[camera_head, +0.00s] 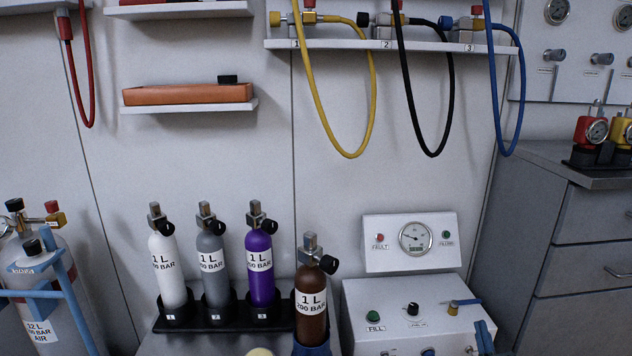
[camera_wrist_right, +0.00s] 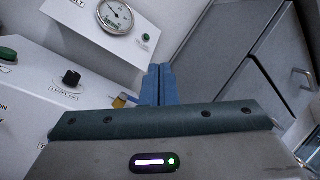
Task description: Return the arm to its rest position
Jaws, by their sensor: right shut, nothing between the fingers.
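My right gripper (camera_head: 484,338) shows at the bottom edge of the head view, in front of the right side of the white fill panel box (camera_head: 365,300). In the right wrist view its two blue fingers (camera_wrist_right: 157,85) are pressed together with nothing between them. They stand in front of the panel box's right edge, near the yellow-and-blue valve (camera_head: 462,305). I cannot tell the exact gap between the fingers and the box. The rest of my right arm is out of the head view. My left gripper is not in view.
A brown bottle (camera_head: 311,300) stands in a blue holder (camera_head: 312,348) left of the panel. White, grey and purple bottles (camera_head: 261,262) stand in a black rack. Hoses (camera_head: 412,90) hang above. Grey drawers (camera_head: 585,240) stand right. A large cylinder (camera_head: 40,315) stands left.

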